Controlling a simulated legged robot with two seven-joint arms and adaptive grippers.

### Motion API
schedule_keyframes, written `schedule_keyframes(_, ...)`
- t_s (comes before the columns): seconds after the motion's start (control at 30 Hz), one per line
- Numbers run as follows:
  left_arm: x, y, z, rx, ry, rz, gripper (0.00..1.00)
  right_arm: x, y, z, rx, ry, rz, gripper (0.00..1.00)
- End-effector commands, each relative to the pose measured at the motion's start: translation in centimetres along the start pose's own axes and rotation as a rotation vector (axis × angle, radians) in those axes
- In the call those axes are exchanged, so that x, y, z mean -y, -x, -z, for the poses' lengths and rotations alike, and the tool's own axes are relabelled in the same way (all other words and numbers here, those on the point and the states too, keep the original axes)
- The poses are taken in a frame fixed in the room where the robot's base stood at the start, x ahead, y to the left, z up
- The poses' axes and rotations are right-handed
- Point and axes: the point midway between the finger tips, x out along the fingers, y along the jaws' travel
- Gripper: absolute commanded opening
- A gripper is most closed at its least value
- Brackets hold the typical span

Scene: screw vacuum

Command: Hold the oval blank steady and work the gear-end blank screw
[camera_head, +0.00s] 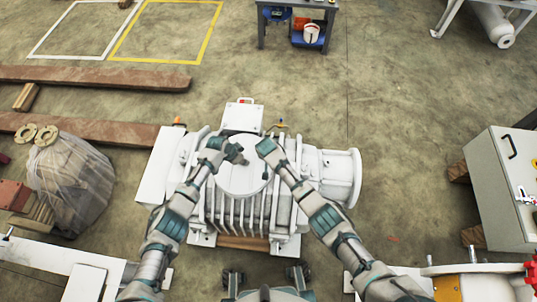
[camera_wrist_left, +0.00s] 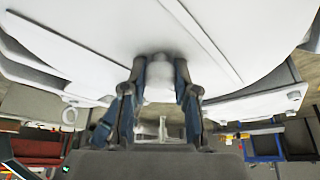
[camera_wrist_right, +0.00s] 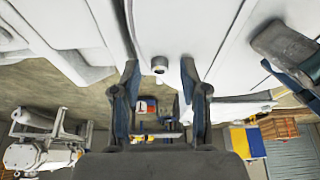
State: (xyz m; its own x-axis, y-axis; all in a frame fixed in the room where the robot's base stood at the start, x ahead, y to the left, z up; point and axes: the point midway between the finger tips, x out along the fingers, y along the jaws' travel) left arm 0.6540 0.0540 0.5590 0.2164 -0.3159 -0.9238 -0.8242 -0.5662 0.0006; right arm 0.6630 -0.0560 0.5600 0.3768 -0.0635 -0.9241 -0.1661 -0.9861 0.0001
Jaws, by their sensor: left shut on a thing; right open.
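The white vacuum machine (camera_head: 250,205) stands on the floor in front of me, with a rounded white plate (camera_head: 240,182) on top. My left gripper (camera_head: 238,155) is at the plate's far left edge. In the left wrist view its fingers are shut on a short white cylindrical stub (camera_wrist_left: 158,78) on a white surface; I cannot tell whether this is the oval blank. My right gripper (camera_head: 265,147) is open by the plate's far right edge. In the right wrist view a small white round-ended screw (camera_wrist_right: 160,65) lies between and just beyond its fingertips, apart from them.
A bagged load (camera_head: 70,180) and wooden beams (camera_head: 100,78) lie to the left. A grey cabinet (camera_head: 500,190) stands at the right. A small table (camera_head: 300,10) is at the back. The floor beyond the machine is mostly clear.

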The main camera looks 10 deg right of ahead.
Motion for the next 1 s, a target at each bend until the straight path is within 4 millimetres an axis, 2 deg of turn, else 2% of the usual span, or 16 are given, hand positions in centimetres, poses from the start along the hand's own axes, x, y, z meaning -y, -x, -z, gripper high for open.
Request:
schedule_keyframes(0.2,-0.09,-0.31,-0.43,0.008,0.001,-0.002,0.0,0.02,-0.1,-0.03,0.0,0.0,0.0,0.44)
schedule_keyframes(0.23,-0.09,-0.31,-0.43,0.008,0.001,-0.002,0.0,0.01,-0.1,-0.03,0.0,0.0,0.0,0.42)
schedule_keyframes(0.4,-0.09,-0.31,-0.44,0.008,0.001,-0.002,0.0,0.01,-0.09,-0.04,0.0,0.0,0.0,0.0)
schedule_keyframes(0.6,-0.09,-0.31,-0.44,0.008,0.001,-0.003,0.0,0.08,-0.08,-0.01,0.0,-0.016,-0.006,0.0)
schedule_keyframes(0.83,-0.1,-0.3,-0.43,0.008,0.001,-0.003,0.0,0.3,-0.08,0.02,0.002,-0.21,-0.087,0.0)
schedule_keyframes(1.0,-0.1,-0.3,-0.43,0.008,0.001,-0.003,0.0,0.24,-0.09,0.04,-0.001,-0.25,-0.103,0.0)
